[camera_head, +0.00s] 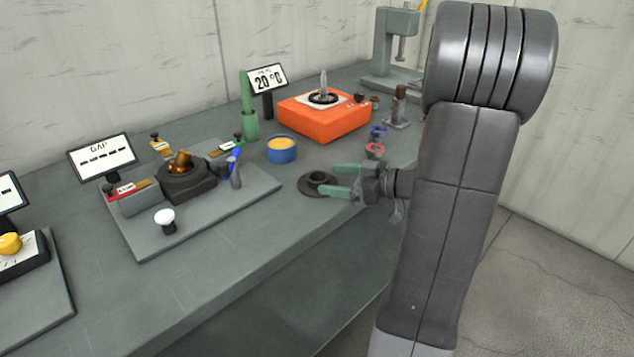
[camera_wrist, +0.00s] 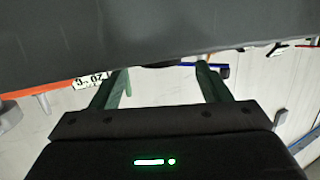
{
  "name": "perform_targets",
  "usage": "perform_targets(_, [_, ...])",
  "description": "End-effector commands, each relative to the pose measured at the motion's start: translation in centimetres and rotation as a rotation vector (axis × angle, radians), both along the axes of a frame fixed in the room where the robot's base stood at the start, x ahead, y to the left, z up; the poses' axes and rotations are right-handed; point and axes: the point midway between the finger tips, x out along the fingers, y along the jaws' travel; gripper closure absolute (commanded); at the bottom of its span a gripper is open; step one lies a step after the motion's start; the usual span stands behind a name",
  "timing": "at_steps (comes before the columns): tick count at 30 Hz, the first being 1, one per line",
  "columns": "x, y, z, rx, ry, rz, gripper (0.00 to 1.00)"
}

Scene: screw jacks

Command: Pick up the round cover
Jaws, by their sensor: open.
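A dark round piece, which looks like the round cover (camera_head: 312,182), lies flat on the grey bench with a raised rim or hub in its middle. My gripper (camera_head: 328,180) is at its right side with two green fingers spread apart and pointing left at it. The fingertips overlap the cover's right part in the head view; I cannot tell whether they touch it. In the wrist view the open fingers (camera_wrist: 158,78) have nothing clearly between them, and a dark sliver near the bench edge may be the cover.
A blue cup with yellow content (camera_head: 282,150) and an orange heater (camera_head: 325,116) stand behind. A fixture plate (camera_head: 215,225) with a black jack (camera_head: 187,182) is to the left. Small red and blue rings (camera_head: 375,149) stand behind my gripper. The bench's front edge runs below the cover.

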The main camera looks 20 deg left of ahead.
Motion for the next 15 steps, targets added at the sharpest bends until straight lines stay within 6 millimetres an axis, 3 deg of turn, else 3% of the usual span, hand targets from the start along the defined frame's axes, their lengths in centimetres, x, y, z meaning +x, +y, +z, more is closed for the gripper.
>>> perform_targets(9, [0.0, 4.0, -0.6, 0.0, 0.002, 0.003, 0.3])
perform_targets(15, [0.0, 5.1, -0.9, 0.001, 0.0, 0.0, 0.3])
